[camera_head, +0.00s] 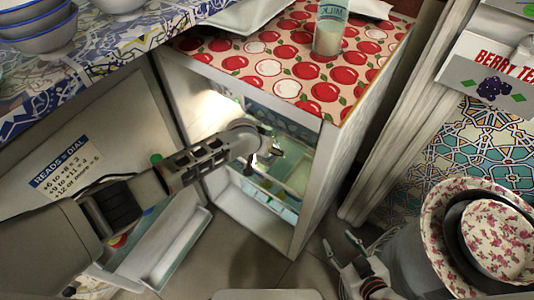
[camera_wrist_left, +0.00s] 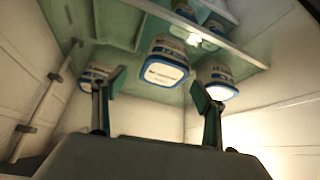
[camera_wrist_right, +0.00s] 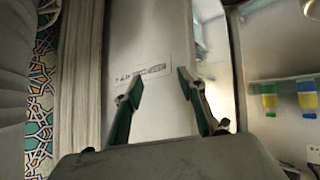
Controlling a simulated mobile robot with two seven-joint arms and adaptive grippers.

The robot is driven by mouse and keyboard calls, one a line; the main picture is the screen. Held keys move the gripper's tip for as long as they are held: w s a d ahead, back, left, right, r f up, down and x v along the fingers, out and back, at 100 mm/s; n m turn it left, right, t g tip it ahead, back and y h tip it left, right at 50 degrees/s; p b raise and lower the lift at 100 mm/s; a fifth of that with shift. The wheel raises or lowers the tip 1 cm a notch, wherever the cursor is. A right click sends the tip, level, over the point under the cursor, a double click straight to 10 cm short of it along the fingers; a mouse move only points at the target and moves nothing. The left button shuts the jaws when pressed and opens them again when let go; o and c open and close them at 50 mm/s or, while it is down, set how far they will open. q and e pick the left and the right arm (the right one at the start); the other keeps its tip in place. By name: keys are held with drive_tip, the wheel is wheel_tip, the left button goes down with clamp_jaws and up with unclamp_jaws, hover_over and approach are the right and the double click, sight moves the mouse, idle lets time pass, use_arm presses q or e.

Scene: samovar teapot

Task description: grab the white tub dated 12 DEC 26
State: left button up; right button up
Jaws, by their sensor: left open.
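Several white tubs with blue-edged lids show in the left wrist view. One tub (camera_wrist_left: 167,70) is in the middle ahead, between the fingertips in the picture. A second tub (camera_wrist_left: 98,74) is behind the left finger and a third tub (camera_wrist_left: 221,84) behind the right one. Their dates are too small to read, so I cannot tell which says 12 DEC 26. My left gripper (camera_wrist_left: 160,88) is open and empty inside the fridge, apart from the middle tub. My right gripper (camera_head: 360,246) is open and empty outside, low beside the fridge; it also shows in the right wrist view (camera_wrist_right: 158,83).
The fridge (camera_head: 312,190) stands open, its door (camera_head: 110,125) swung left. A glass shelf (camera_wrist_left: 215,35) with more containers borders the tubs. A milk glass (camera_head: 330,32) stands on the apple-patterned top. Floral bowls (camera_head: 440,225) and a berry tea box (camera_head: 490,72) are at the right.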

use_arm(q)
drive_tip(key=shift+w+d+f, duration=0.1)
drive_tip(key=shift+w+f, duration=0.05)
drive_tip(key=shift+f, duration=0.75)
drive_tip(key=shift+w+f+b, duration=0.15)
drive_tip(key=shift+f+b, duration=0.2)
drive_tip(key=shift+b, duration=0.1)
drive_tip(key=b+x, duration=0.1)
drive_tip(key=x, duration=0.2)
drive_tip(key=b+x, duration=0.1)
drive_tip(key=shift+a+f+b, duration=0.3)
drive_tip(key=shift+f, duration=0.05)
drive_tip(key=shift+w+r, duration=0.15)
drive_tip(key=shift+r, duration=0.05)
drive_tip(key=c, duration=1.2)
drive_tip(key=shift+c, duration=0.3)
drive_tip(key=shift+r, duration=0.1)
use_arm(e)
wheel_tip(320, 180, down, 2)
drive_tip(key=shift+d+f, duration=0.1)
drive_tip(key=shift+d, duration=0.05)
